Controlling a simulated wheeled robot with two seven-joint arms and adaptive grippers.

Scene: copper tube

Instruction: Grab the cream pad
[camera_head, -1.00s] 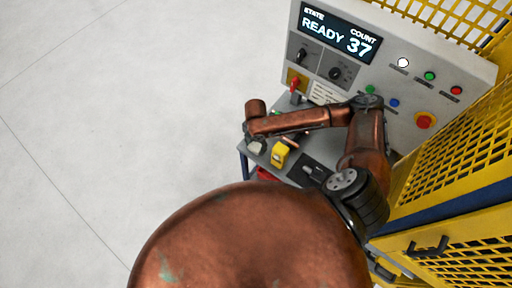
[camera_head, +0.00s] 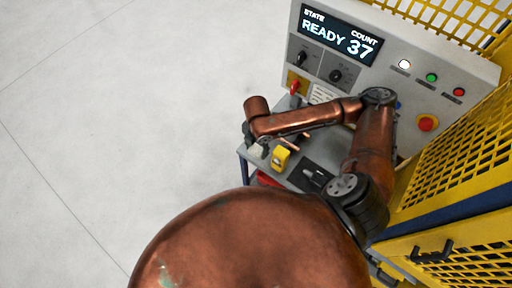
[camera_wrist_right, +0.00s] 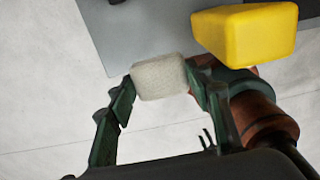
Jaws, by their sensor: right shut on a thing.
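The cream pad (camera_wrist_right: 158,77) is a small pale rounded block in the right wrist view. It lies between the two dark green fingertips of my right gripper (camera_wrist_right: 160,74), which is shut on it. In the head view the pad (camera_head: 255,151) is a small pale patch at the left edge of the grey table, partly hidden by the gripper. My right gripper (camera_head: 252,140) hangs below the copper-coloured wrist there and shows only in part. My left gripper is not in view.
A yellow block (camera_head: 281,158) stands close to the pad; it also shows in the right wrist view (camera_wrist_right: 246,35). Behind the grey table (camera_head: 290,172) rises a control panel (camera_head: 385,85) with buttons and a display. Yellow mesh fencing (camera_head: 460,160) is at the right. Open floor lies left.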

